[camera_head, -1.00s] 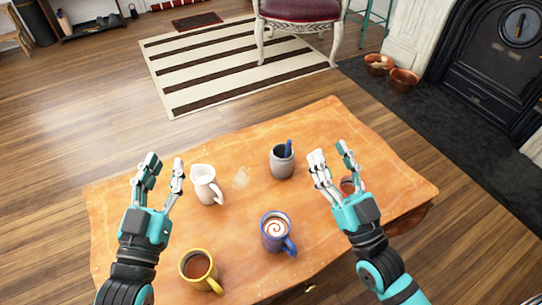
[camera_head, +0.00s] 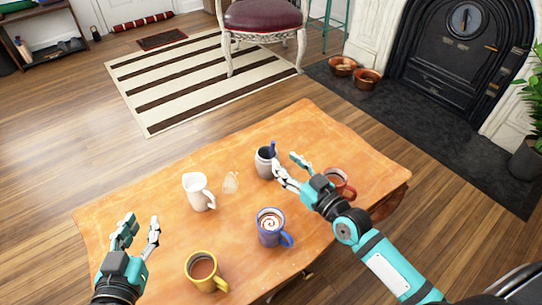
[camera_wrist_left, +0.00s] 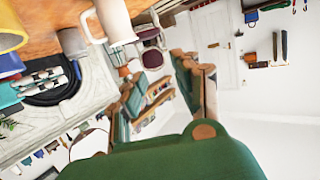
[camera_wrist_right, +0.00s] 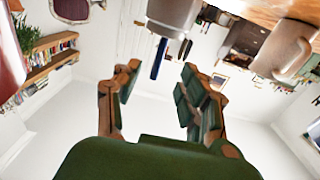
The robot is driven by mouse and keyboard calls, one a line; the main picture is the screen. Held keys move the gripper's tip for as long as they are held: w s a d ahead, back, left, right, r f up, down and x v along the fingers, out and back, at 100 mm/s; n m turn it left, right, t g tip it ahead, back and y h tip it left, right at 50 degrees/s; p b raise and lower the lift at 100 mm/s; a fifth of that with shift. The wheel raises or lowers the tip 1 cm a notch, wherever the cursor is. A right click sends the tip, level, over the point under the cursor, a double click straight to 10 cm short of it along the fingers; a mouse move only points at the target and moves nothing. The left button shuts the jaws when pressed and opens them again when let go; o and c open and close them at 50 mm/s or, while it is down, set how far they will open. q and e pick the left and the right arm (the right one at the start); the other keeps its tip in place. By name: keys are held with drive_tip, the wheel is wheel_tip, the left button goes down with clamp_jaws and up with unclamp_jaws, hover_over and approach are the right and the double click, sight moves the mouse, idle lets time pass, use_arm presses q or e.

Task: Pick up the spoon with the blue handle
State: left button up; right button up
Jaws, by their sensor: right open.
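The spoon's blue handle (camera_head: 271,149) stands up out of a grey pot (camera_head: 264,166) on the orange-brown table (camera_head: 330,140); its lower part is hidden inside. My right gripper (camera_head: 289,168) is open and empty, just right of the pot, its fingers pointing toward it. In the right wrist view the blue handle (camera_wrist_right: 158,58) shows beyond and between the spread fingers, beside the pot (camera_wrist_right: 172,12). I cannot tell whether a finger touches the pot. My left gripper (camera_head: 138,232) is open and empty over the table's left part, away from the spoon.
A white jug (camera_head: 197,191) and a small clear item (camera_head: 231,183) stand left of the pot. A blue mug (camera_head: 269,229) and a yellow mug (camera_head: 204,273) are nearer me. A red mug (camera_head: 341,186) stands right, partly behind my right arm.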

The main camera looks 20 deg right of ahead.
sight(274, 151)
drive_tip(key=shift+b+x, duration=0.3)
drive_tip(key=shift+x, duration=1.1)
drive_tip(key=b+x, duration=0.1)
drive_tip(key=x, duration=0.3)
drive_tip(key=shift+w, duration=0.3)
use_arm(q)
wheel_tip(274, 151, up, 8)
drive_tip(key=d+t+h, duration=0.1)
drive_tip(key=t, duration=0.4)
drive_tip(key=shift+w+d+f+h, duration=0.15)
drive_tip(key=shift+w+h, duration=0.15)
drive_tip(key=shift+w, duration=0.05)
use_arm(e)
clamp_jaws()
